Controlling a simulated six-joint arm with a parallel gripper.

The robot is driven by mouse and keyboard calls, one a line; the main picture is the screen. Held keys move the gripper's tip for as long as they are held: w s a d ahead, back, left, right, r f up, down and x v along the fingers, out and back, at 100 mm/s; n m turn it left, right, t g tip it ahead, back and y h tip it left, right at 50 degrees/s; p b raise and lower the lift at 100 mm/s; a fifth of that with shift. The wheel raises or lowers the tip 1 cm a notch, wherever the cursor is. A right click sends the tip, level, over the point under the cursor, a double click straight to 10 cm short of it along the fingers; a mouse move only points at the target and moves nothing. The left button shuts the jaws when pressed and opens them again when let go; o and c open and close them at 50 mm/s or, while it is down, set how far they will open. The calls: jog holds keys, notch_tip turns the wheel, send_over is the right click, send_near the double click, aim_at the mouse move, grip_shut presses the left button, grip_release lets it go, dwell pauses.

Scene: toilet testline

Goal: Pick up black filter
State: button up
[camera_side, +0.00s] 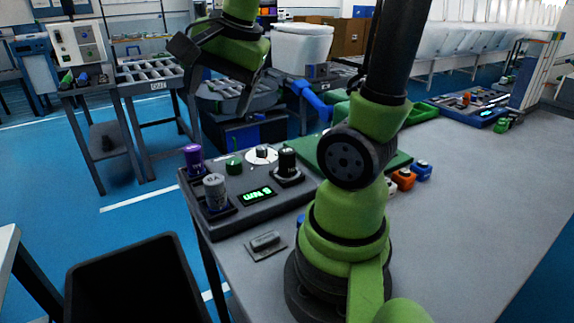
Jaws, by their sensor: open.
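The black filter (288,161) is a small upright cylinder with light lettering. It stands in a round black holder at the right side of the dark test console (235,224), on the near left of the grey table. My gripper (213,80) is up at the upper left, above and to the left of the black filter. Its dark fingers are spread and nothing shows between them. It is well apart from the console and the filter.
A purple filter (193,157) and a grey filter (214,188) stand on the console's left side. A green knob (234,165), white dial (261,155) and lit green display (258,194) sit between. Orange (403,179) and blue (422,170) blocks lie right of my arm. A black bin (130,265) stands at lower left.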

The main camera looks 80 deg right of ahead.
jog(key=d+f+m+g, duration=0.3)
jog(key=d+f+m, duration=0.4)
jog(key=d+m, duration=0.5)
jog(key=m+g, duration=0.2)
jog(key=m, duration=0.6)
send_near(286, 164)
jog(key=d, duration=0.1)
jog(key=d+f, duration=0.1)
jog(key=shift+w+d+f+y, duration=0.1)
jog(key=shift+w+d+y, duration=0.2)
jog(key=shift+y, duration=0.1)
jog(key=shift+m, duration=0.4)
notch_tip(286, 164, down, 4)
jog(key=shift+s+f, duration=0.15)
jog(key=shift+f, duration=0.05)
notch_tip(286, 164, down, 6)
jog(key=shift+s+d+r, duration=0.1)
jog(key=shift+d+r, duration=0.05)
jog(key=c, duration=1)
